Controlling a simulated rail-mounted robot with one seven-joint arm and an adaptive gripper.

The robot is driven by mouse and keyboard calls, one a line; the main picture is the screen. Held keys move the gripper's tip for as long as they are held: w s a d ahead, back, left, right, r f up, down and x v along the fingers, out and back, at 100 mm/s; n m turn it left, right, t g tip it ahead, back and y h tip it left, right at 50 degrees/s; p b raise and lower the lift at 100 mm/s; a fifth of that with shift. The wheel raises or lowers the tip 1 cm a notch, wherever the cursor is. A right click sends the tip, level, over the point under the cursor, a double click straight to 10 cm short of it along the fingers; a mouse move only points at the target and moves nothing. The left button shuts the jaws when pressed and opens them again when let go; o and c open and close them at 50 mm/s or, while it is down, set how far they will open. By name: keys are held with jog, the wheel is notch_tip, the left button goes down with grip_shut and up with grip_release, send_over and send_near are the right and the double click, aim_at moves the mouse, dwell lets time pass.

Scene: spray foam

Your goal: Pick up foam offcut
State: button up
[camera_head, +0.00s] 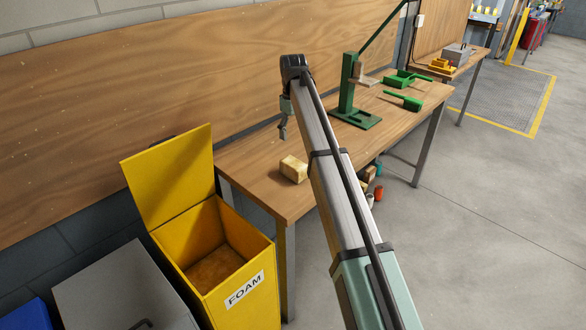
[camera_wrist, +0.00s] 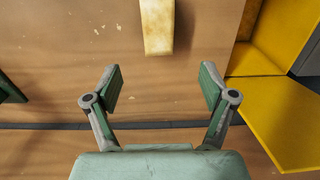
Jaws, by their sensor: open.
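The foam offcut (camera_head: 293,169) is a pale yellow block with browned patches. It lies on the wooden workbench (camera_head: 258,185) near its left end, in the head view. In the wrist view the foam offcut (camera_wrist: 157,25) shows at the top centre, cut off by the frame edge. My gripper (camera_head: 283,134) is above the bench, behind and slightly left of the offcut in the head view. In the wrist view my gripper (camera_wrist: 161,88) is open and empty, its fingers wide apart. The offcut lies ahead of the fingertips, not between them.
A yellow bin (camera_head: 243,299) labelled FOAM stands open left of the bench, its lid (camera_head: 170,175) raised. A green press stand (camera_head: 347,95) and green trays (camera_head: 404,101) sit farther right on the bench. A wooden wall panel (camera_head: 150,75) runs behind.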

aim_at(294, 163)
notch_tip(294, 163, down, 15)
jog(key=p, duration=0.4)
jog(key=shift+w+d+r, duration=0.1)
jog(key=shift+r, duration=0.1)
jog(key=c, duration=1)
